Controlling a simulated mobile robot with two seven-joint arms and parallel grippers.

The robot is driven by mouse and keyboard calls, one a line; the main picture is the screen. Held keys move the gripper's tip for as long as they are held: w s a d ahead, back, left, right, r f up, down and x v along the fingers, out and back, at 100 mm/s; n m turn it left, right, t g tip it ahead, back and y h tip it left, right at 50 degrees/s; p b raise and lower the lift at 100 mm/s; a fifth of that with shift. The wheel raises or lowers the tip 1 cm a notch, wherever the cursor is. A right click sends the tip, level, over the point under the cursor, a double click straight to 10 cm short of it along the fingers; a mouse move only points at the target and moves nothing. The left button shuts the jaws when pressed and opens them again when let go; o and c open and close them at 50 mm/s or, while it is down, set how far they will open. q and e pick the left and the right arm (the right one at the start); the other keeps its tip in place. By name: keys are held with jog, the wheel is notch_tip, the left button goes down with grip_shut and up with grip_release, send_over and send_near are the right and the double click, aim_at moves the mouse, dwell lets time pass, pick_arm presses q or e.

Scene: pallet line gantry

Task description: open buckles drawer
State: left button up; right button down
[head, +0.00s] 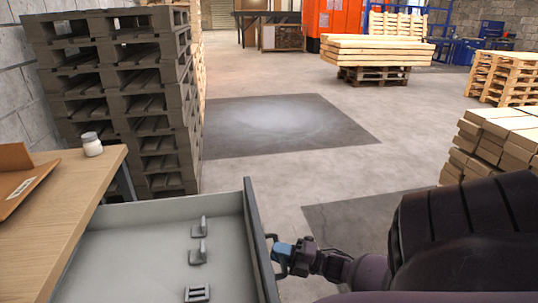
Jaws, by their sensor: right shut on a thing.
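The buckles drawer (160,217) stands open at the lower left, drawn out from under the wooden table. Several small grey buckles (198,253) lie on its pale grey floor. The drawer's dark front panel (254,232) faces right and carries a dark bar handle (268,240). My right gripper (281,253) is at that handle, shut on it, with its blue-tipped fingers against the panel's outer side. The near end of the drawer is cut off by the picture's bottom edge. My left gripper is not in view.
The wooden table (82,190) holds a white jar (91,144) and an open cardboard box (20,183). Tall dark stacked pallets (125,90) stand behind it. Stacked boards (500,140) are at the right. The floor (270,175) between is clear.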

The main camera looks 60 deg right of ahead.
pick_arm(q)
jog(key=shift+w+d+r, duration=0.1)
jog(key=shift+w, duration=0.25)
pick_arm(e)
jog(key=shift+s+d, duration=0.1)
jog(key=c, duration=1.1)
grip_release()
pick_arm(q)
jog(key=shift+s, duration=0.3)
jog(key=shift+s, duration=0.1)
pick_arm(e)
jog(key=shift+s, duration=0.15)
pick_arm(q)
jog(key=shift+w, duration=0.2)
pick_arm(e)
jog(key=v, duration=1)
jog(key=shift+s, duration=0.25)
jog(key=shift+d, duration=0.1)
